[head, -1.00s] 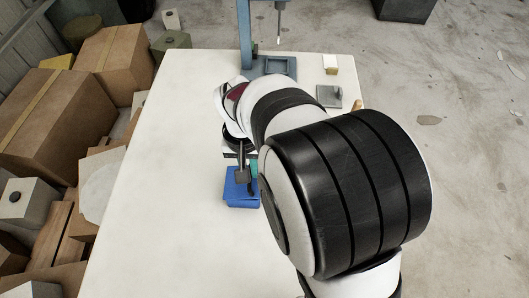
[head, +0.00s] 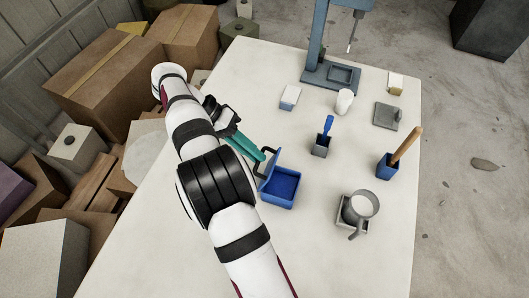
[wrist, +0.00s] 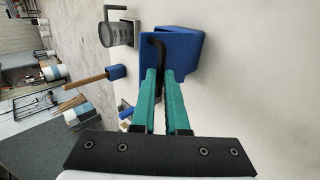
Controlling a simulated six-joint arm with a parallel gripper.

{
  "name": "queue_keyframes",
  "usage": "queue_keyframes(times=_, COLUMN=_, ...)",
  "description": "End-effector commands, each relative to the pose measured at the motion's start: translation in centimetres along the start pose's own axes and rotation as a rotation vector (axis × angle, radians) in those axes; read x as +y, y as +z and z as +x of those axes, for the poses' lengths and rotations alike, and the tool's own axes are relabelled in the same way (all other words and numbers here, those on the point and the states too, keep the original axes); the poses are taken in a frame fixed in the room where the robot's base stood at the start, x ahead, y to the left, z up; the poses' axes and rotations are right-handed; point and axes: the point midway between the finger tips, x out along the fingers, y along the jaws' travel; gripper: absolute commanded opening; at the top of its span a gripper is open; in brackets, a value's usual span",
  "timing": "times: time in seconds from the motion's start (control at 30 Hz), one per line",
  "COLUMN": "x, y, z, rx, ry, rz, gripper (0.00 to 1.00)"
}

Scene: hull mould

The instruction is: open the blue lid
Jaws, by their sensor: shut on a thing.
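The blue box (head: 281,190) stands on the white table with its inside open to view. Its blue lid (head: 267,166) stands up steeply along the box's left side. My gripper (head: 262,156) has teal fingers and is shut on the black handle (head: 270,151) of the lid, coming in from the left. In the wrist view my gripper (wrist: 164,74) closes around the black handle (wrist: 159,45), with the blue lid (wrist: 185,52) filling the space beyond it. Part of the handle is hidden between the fingers.
A grey holder with a blue-handled tool (head: 321,146), a blue holder (head: 386,167) with a wooden stick, and a metal mug (head: 361,207) stand to the right. A white cup (head: 344,102) and blue-grey stand (head: 328,76) are farther back. Cardboard boxes (head: 110,75) lie beyond the table's left edge.

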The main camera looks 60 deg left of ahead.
Motion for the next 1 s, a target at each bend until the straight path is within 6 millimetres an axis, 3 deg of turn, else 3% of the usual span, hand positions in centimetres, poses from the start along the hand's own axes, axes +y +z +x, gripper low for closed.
queue_keyframes(times=0.5, x=-4.4, y=0.2, z=-0.7, rx=-0.011, ry=0.003, rz=-0.007, gripper=0.0)
queue_keyframes(times=1.0, x=-6.1, y=0.3, z=-0.8, rx=-0.006, ry=-0.001, rz=-0.012, gripper=0.0)
